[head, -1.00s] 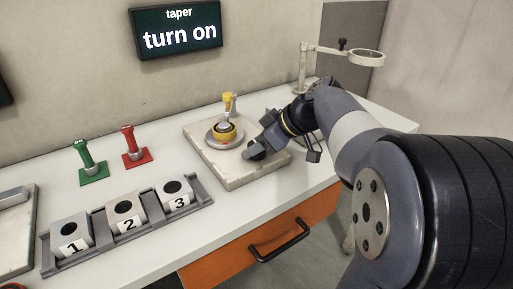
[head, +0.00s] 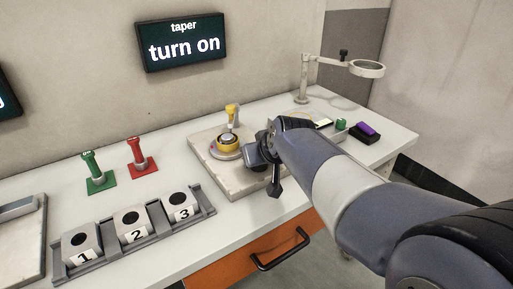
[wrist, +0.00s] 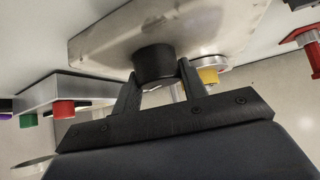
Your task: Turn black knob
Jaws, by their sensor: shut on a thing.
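The black knob (wrist: 154,62) is on the front part of the pale slab (head: 222,181). In the wrist view, the two fingers of my gripper (wrist: 158,84) stand one on each side of the knob and are shut on it. In the head view my gripper (head: 256,155) is at the slab's right side and hides the knob. Any mark on the knob showing its angle cannot be seen. A screen (head: 181,43) on the wall reads "taper turn on".
A round plate with a yellow-ringed part (head: 228,143) sits on the slab, close to my gripper. Green (head: 94,170) and red (head: 138,157) posts and a numbered block rack (head: 133,230) stand left. A ring stand (head: 304,78) and a purple-topped block (head: 366,129) are right.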

